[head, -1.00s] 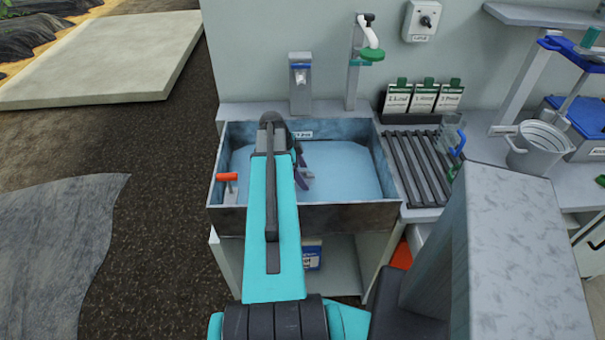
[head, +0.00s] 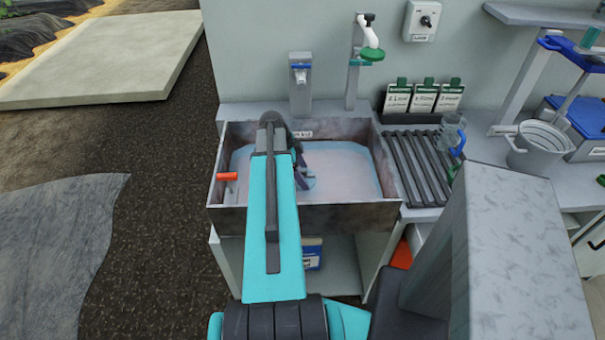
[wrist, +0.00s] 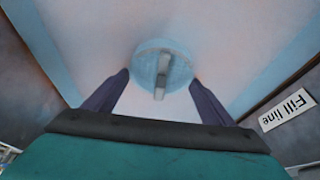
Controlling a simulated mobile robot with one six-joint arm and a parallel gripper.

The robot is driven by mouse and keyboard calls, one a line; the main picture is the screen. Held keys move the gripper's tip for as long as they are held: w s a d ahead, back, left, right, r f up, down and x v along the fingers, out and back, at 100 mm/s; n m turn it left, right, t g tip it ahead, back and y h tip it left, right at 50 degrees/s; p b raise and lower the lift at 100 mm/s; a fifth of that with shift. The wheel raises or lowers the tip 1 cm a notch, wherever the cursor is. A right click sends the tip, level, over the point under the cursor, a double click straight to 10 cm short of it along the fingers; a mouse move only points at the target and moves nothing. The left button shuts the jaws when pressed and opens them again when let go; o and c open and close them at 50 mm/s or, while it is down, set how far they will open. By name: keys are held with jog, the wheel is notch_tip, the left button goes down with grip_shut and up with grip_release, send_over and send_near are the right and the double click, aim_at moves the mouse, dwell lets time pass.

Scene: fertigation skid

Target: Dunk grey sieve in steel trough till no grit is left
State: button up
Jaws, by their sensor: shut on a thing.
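The steel trough (head: 290,218) is set in the bench and holds water (head: 345,175) that looks cloudy and pinkish grey, with a blue band along its edges. My gripper (wrist: 160,82) reaches down into the trough, its dark purple fingers on either side of a grey upright bar. The bar belongs to a round, bluish disc, which I take to be the grey sieve (wrist: 148,61); it looks under the water. My gripper is shut on it. In the head view my arm hides most of the sieve. Whether grit is on it cannot be made out.
An orange-handled part (head: 227,177) stands at the trough's left. A tap (head: 371,53) and a dispenser (head: 300,85) stand behind. A ribbed rack (head: 415,165), clear jug (head: 451,132) and grey bucket (head: 536,150) are right.

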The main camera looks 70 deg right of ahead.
aim_at(302, 170)
notch_tip(302, 170, up, 18)
jog(key=p, duration=0.8)
jog(key=shift+r, duration=0.2)
dwell(1.9)
dwell(1.1)
jog(key=w+a+r+n+t+h+b, duration=0.1)
jog(key=w+a+r+n+t, duration=0.1)
jog(key=w+a+n, duration=0.65)
jog(key=w+a+r+n+t+h+b, duration=0.15)
jog(key=w+a, duration=0.35)
jog(key=w, duration=0.9)
jog(key=w+a+r+n+t+h+b, duration=0.1)
jog(key=w+a+n, duration=0.5)
jog(key=w, duration=0.6)
jog(key=w+a+r+n+t+y+b, duration=0.1)
jog(key=w+a+n, duration=0.3)
jog(key=a, duration=0.9)
jog(key=w+a+r+n+t+y+b, duration=0.1)
jog(key=w+a+n, duration=0.4)
jog(key=a, duration=0.9)
jog(key=w+a+r+n+t+y+b, duration=0.1)
jog(key=w+a+r+n+t+y, duration=0.1)
jog(key=a, duration=1.1)
jog(key=w+r+n+y, duration=0.1)
jog(key=w+r+n, duration=0.1)
jog(key=w+n, duration=0.1)
jog(key=shift+w+a+r+n, duration=0.2)
jog(key=shift+a+r+n, duration=0.15)
jog(key=shift+n, duration=0.45)
jog(key=shift+d, duration=0.1)
